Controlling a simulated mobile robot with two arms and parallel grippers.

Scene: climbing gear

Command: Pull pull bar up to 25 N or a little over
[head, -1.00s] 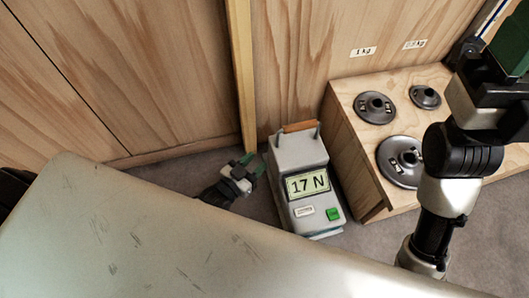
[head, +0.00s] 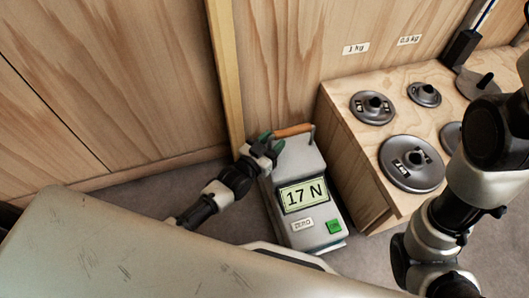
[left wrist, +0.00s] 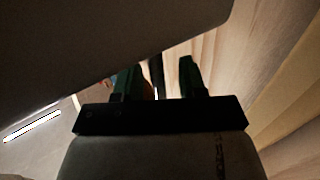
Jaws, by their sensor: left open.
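The pull bar (head: 293,130) is an orange-brown wooden handle at the top of a grey force gauge (head: 290,163) on the floor. Its display (head: 303,195) reads 17 N. Below it are a ZERO label (head: 302,224) and a green button (head: 334,227). My left gripper (head: 271,143) is at the gauge's upper left corner, beside the bar's left end; whether it touches cannot be told. In the left wrist view its green fingers (left wrist: 158,77) are apart, with a small orange patch low between them. My right gripper is out of the picture.
A wooden step with several dark weight discs (head: 409,163) stands to the right, below 1 kg and 0.5 kg labels. A wooden wall with a yellow post (head: 223,70) is behind. My right arm covers the right side.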

